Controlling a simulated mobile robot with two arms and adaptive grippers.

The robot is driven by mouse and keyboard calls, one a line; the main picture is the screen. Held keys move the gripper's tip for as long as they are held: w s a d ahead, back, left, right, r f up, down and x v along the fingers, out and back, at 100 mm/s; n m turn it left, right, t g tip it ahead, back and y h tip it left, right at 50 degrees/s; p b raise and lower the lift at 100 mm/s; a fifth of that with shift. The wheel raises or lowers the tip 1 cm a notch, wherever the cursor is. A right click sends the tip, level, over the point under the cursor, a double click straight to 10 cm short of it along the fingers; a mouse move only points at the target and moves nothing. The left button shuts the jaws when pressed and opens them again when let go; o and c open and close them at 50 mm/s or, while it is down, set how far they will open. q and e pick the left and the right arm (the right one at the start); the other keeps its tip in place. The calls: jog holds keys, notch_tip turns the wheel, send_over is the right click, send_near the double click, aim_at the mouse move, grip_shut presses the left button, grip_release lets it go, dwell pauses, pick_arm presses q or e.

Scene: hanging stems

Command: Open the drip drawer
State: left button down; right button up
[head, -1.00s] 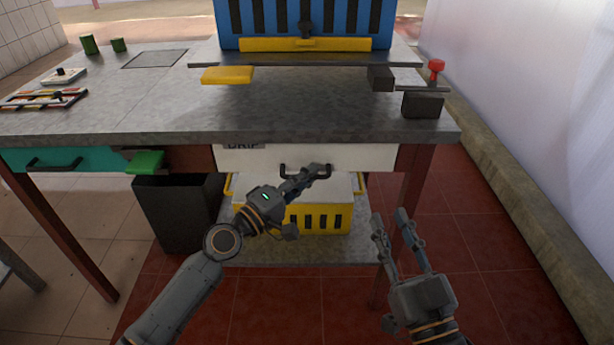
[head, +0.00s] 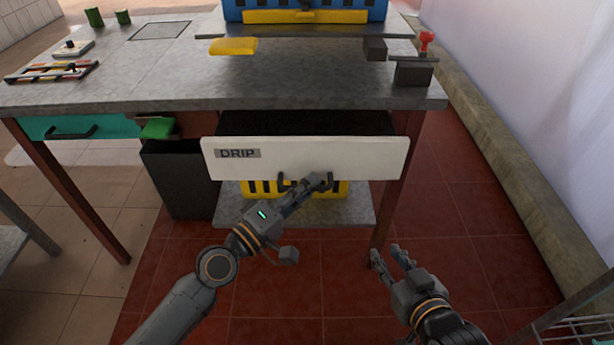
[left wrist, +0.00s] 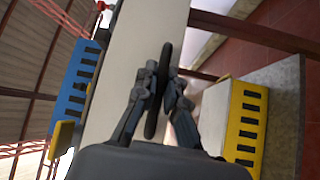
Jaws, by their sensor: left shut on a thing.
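The white drip drawer (head: 300,160), labelled DRIP, stands pulled out from under the grey table, with a dark gap showing behind its front. Its dark bar handle (head: 290,183) is on the lower middle of the front. My left gripper (head: 322,182) is shut on the handle. In the left wrist view, its fingers (left wrist: 158,90) close around the dark handle (left wrist: 160,88) in front of the pale drawer front (left wrist: 130,60). My right gripper (head: 388,255) is open and empty, low and to the right of the drawer, above the red floor.
The grey table (head: 180,85) holds a red-knobbed block (head: 414,73) at right. A teal drawer (head: 70,127) is shut at left, beside a black bin (head: 180,180). A yellow-and-black crate (head: 330,189) sits on the lower shelf. A wire rack (head: 580,328) is at lower right.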

pick_arm(q)
jog(key=shift+s, duration=0.25)
jog(key=c, duration=1.4)
grip_release()
jog(key=shift+a, duration=0.1)
jog(key=v, duration=1.2)
